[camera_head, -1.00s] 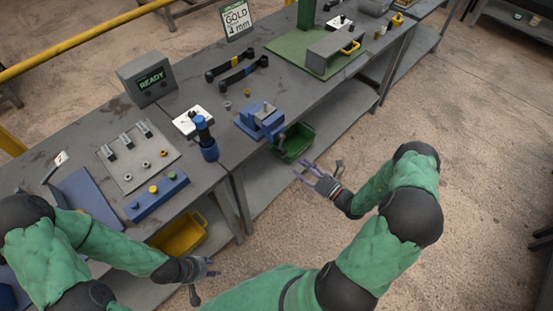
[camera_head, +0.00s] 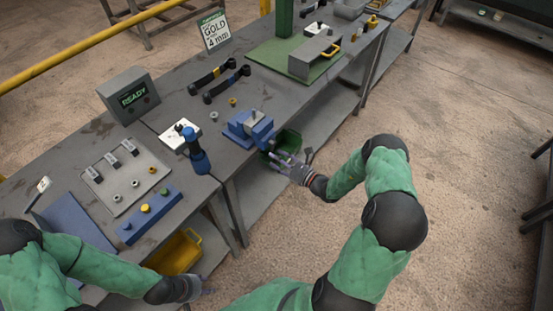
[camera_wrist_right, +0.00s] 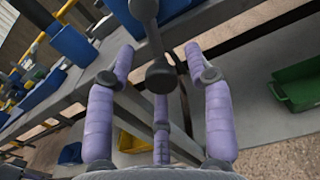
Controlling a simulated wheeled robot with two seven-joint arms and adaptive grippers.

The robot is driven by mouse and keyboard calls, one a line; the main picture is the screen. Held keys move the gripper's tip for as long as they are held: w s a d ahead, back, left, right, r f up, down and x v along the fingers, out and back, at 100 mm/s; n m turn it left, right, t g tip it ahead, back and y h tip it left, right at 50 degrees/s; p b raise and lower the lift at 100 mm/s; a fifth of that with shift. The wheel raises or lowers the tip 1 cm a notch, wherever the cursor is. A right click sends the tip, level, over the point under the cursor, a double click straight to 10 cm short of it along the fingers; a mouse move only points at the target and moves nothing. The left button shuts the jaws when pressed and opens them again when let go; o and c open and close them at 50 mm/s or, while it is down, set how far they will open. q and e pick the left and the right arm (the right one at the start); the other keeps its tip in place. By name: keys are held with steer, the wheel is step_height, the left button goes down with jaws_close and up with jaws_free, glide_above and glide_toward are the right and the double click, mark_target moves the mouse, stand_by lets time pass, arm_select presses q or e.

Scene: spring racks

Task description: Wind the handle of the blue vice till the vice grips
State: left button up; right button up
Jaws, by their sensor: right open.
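The blue vice (camera_head: 240,128) is fixed at the front edge of the workbench, with grey jaws on top. Its handle, a grey bar with a ball end (camera_wrist_right: 160,77), shows large in the right wrist view. My right gripper (camera_head: 278,157) is open just in front of the vice. In the wrist view its purple fingers (camera_wrist_right: 159,75) stand on either side of the handle's end, apart from it; a third finger is below. In the head view the gripper mostly hides the handle. My left gripper (camera_head: 200,291) is low at the front, small and partly hidden behind its wrist.
A green bin (camera_head: 287,141) sits under the bench near the right gripper, and a yellow bin (camera_head: 176,252) further left. A blue-handled tool (camera_head: 194,148) stands left of the vice. A READY box (camera_head: 130,96) and a GOLD 4 mm sign (camera_head: 213,30) stand behind.

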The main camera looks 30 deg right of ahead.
steer(key=shift+w+a, duration=0.15)
steer(key=shift+w, duration=0.25)
steer(key=shift+c, duration=0.2)
jaws_close()
steer(key=shift+r, duration=0.1)
steer(key=shift+s+a+r+m+p, duration=0.15)
steer(key=shift+a+r+m+p, duration=0.3)
steer(key=shift+m+p, duration=0.8)
steer(key=shift+s+a+r+m+p, duration=0.15)
steer(key=shift+a+r+m+p, duration=0.45)
steer(key=shift+m, duration=1.1)
steer(key=shift+s+a+r+m+p, duration=0.15)
steer(key=shift+r+m+p, duration=0.2)
steer(key=shift+m+p, duration=0.95)
